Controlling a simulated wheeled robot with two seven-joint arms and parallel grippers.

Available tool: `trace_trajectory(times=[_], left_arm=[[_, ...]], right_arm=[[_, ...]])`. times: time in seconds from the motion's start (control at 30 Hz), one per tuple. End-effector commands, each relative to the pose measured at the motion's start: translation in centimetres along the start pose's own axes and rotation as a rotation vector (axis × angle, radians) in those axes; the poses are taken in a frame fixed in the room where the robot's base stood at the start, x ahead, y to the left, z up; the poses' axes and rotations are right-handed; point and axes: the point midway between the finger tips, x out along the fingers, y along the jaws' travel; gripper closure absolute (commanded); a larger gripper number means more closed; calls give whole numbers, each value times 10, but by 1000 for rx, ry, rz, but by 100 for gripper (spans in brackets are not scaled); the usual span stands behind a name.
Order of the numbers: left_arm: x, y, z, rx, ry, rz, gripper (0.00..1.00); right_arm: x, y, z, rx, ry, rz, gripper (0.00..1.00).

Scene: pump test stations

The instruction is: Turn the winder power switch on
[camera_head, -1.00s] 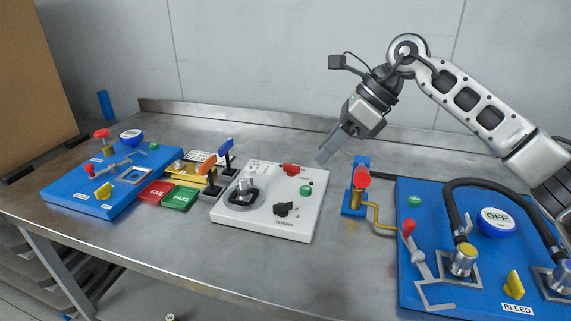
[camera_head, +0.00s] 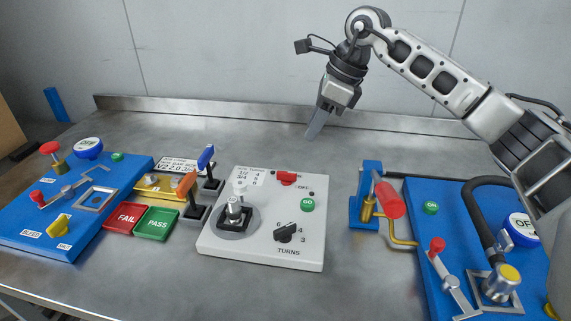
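The winder is a white box (camera_head: 213,245) with a crank post (camera_head: 234,211), a black turns knob (camera_head: 285,232) and a green GO button (camera_head: 307,205). Its power switch (camera_head: 286,178) is a small red piece near the box's back edge, with OFF printed just right of it. I cannot tell surely which position it is in. My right gripper (camera_head: 317,125) hangs above the table behind the winder, fingers pointing down, apart from the switch. Its fingers overlap in this view, so their opening is unclear. Nothing shows between them. My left gripper is out of view.
Left of the winder stand orange and blue levers (camera_head: 206,158), red FAIL (camera_head: 124,217) and green PASS pads (camera_head: 156,223), and a blue station (camera_head: 22,222). A red-handled valve (camera_head: 389,199) and another blue station (camera_head: 463,192) stand right. The table behind the winder is clear.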

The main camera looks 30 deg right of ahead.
Motion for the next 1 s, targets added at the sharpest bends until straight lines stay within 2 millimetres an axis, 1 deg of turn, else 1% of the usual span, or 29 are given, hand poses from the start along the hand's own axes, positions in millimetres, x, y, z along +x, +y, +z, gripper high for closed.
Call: trace_trajectory(times=[0.03, 0.3, 0.5, 0.6, 0.7, 0.8, 1.0], left_arm=[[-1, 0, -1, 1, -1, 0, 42], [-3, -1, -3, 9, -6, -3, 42], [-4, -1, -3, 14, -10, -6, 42], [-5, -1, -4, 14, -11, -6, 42], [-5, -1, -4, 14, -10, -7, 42], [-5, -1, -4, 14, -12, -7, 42], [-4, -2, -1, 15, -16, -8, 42]], right_arm=[[12, 1, 0, 0, 3, 4, 68], [71, 1, 0, 0, 3, 5, 68], [108, 1, 0, 2, 1, 3, 68], [121, 0, 0, 1, 1, 2, 68], [128, 0, 0, 1, 1, 1, 68], [132, 0, 0, 0, 0, 0, 68], [133, 0, 0, 0, 0, 0, 68]])
